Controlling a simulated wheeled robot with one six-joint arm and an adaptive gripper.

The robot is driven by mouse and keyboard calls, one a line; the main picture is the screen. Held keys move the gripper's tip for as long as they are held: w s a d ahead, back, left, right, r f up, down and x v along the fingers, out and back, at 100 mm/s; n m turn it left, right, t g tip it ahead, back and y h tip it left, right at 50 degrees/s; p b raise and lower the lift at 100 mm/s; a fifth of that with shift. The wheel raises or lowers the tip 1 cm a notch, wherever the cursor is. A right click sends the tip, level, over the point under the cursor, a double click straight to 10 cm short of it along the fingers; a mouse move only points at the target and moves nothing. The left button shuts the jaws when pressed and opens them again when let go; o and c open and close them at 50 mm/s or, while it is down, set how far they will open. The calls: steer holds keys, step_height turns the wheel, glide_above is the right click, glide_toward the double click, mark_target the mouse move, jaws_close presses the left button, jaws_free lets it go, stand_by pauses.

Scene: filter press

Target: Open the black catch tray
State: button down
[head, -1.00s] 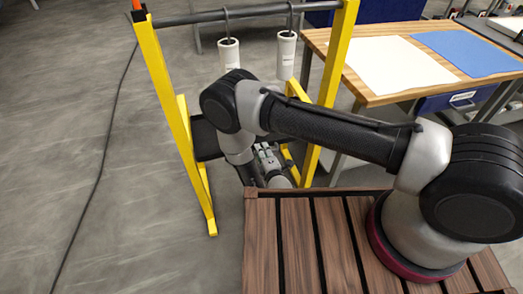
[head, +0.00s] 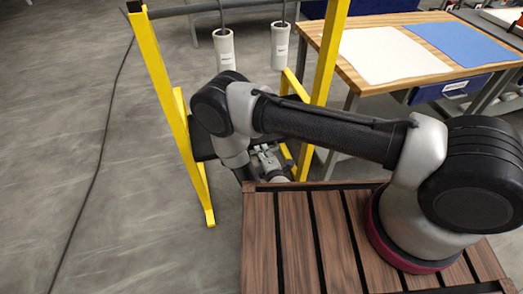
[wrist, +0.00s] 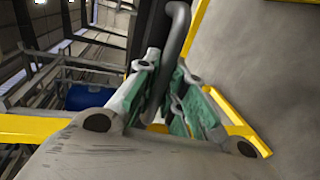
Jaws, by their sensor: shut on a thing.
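The black catch tray (head: 202,147) shows as a dark patch low between the yellow posts in the head view, mostly hidden behind my arm. My gripper (head: 266,158) is low beside the right part of the yellow frame, partly covered by my forearm. In the wrist view, my gripper (wrist: 170,95) has its green-padded fingers closed around a grey bent bar handle (wrist: 178,45). A dark panel (wrist: 148,30) stands just beside this handle. Where the handle joins the tray is hidden.
A wooden table (head: 400,88) with white and blue sheets stands at the back right. A cable (head: 98,165) lies on the floor at left, where the floor is otherwise clear.

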steer(key=c, duration=1.5)
jaws_free()
steer(key=shift+r, duration=0.1)
